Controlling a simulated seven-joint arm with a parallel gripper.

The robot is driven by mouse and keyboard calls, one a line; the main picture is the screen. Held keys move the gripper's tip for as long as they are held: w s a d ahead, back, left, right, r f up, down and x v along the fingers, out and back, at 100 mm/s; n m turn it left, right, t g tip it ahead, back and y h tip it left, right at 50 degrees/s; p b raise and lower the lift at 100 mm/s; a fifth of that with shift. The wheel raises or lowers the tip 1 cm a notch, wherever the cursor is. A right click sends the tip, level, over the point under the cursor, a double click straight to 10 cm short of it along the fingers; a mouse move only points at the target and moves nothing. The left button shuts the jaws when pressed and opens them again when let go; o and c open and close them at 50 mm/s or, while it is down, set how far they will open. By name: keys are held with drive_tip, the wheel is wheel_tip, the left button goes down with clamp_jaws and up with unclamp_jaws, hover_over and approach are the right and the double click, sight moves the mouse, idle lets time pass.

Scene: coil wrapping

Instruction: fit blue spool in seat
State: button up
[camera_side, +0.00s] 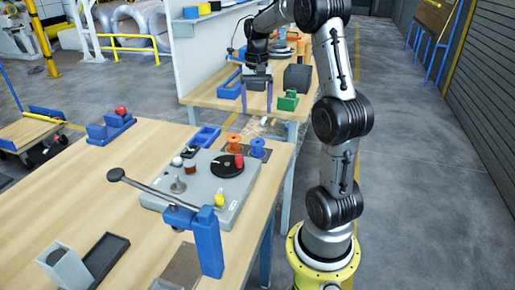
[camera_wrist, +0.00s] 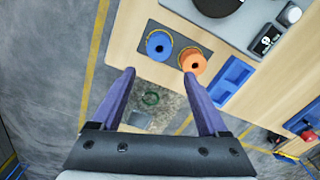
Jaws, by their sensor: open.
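The blue spool (camera_side: 258,145) stands upright on a dark mat at the back right of the grey machine (camera_side: 160,203). In the wrist view the blue spool (camera_wrist: 151,46) shows from above, just beyond my fingertips. My gripper (camera_side: 256,110) hangs above and behind the spools with its fingers pointing down. It is open and empty; its two purple fingers also show in the wrist view (camera_wrist: 159,73). The machine carries a black disc (camera_side: 222,169) with a red piece on it and a silver cone-shaped post (camera_side: 178,186). I cannot tell which part is the seat.
An orange spool (camera_side: 234,144) stands beside the blue one and also shows in the wrist view (camera_wrist: 198,63). A blue tray (camera_side: 205,137) lies left of them. A lever (camera_side: 150,188) crosses the machine's front. A second table with boxes stands behind.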

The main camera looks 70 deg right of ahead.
hover_over(259, 142)
drive_tip(key=f, duration=0.8)
drive_tip(key=shift+w+a+f, duration=0.1)
drive_tip(key=shift+w+a, duration=0.1)
drive_tip(key=shift+w, duration=0.05)
drive_tip(key=shift+s+f, duration=0.2)
drive_tip(key=shift+f, duration=1.15)
drive_tip(key=shift+s+f, duration=0.15)
drive_tip(key=shift+f, duration=1.15)
drive_tip(key=shift+c, duration=0.2)
clamp_jaws()
